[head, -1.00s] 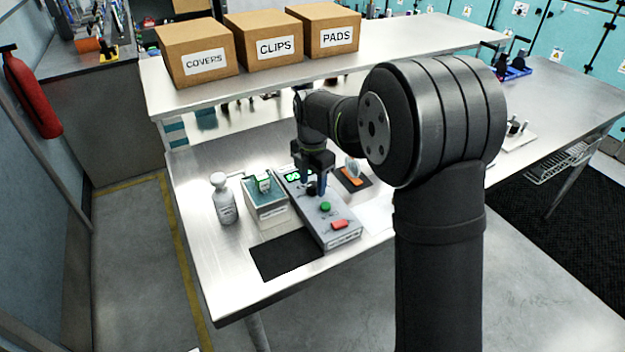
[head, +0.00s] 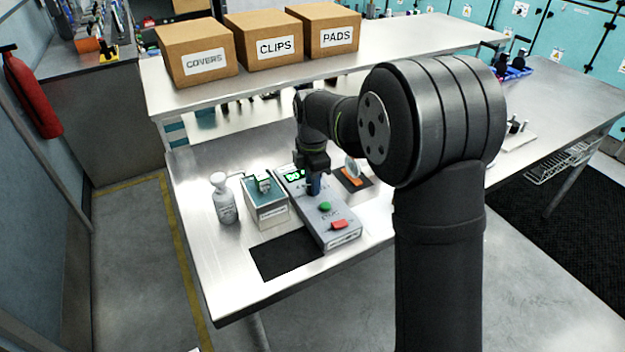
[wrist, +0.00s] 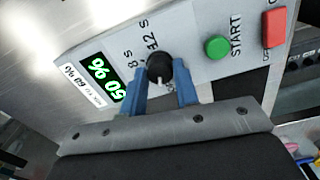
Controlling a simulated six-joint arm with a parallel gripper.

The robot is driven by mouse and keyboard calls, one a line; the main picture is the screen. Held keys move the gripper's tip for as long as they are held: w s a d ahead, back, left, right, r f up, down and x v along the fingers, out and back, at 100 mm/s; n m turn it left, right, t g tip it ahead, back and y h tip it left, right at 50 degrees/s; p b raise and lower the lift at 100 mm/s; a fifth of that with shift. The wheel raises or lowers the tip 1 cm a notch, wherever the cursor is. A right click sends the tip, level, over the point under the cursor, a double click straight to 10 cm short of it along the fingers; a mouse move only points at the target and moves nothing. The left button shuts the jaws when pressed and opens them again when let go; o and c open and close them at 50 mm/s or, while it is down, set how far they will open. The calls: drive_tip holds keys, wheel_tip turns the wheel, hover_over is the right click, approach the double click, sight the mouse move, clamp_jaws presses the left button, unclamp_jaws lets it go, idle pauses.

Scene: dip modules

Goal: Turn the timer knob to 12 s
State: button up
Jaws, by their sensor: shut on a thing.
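The timer knob (wrist: 158,67) is a small black dial on the grey control box (head: 338,238), with a light pointer mark on its lower side in the wrist view. The printed labels "8 s" and "12 s" sit on the panel just above it in that view. My gripper (wrist: 162,80) is shut on the knob, one blue finger on each side. In the head view my gripper (head: 313,188) stands over the box and hides the knob. The green display (wrist: 103,80) reads "50 %" in the wrist view.
The green START button (wrist: 217,47) and a red switch (wrist: 274,27) lie beside the knob. A bath container (head: 267,217) and a white bottle (head: 225,200) stand left of the box. A dark mat (head: 286,256) lies in front. An orange piece (head: 352,182) lies behind right.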

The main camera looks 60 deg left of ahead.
drive_tip(key=m, duration=0.4)
drive_tip(key=shift+m, duration=0.3)
drive_tip(key=m, duration=0.3)
drive_tip(key=shift+m, duration=0.4)
drive_tip(key=m, duration=1.2)
drive_tip(key=shift+m, duration=0.3)
drive_tip(key=m, duration=0.3)
drive_tip(key=shift+m, duration=0.4)
drive_tip(key=m, duration=0.3)
drive_tip(key=shift+m, duration=2)
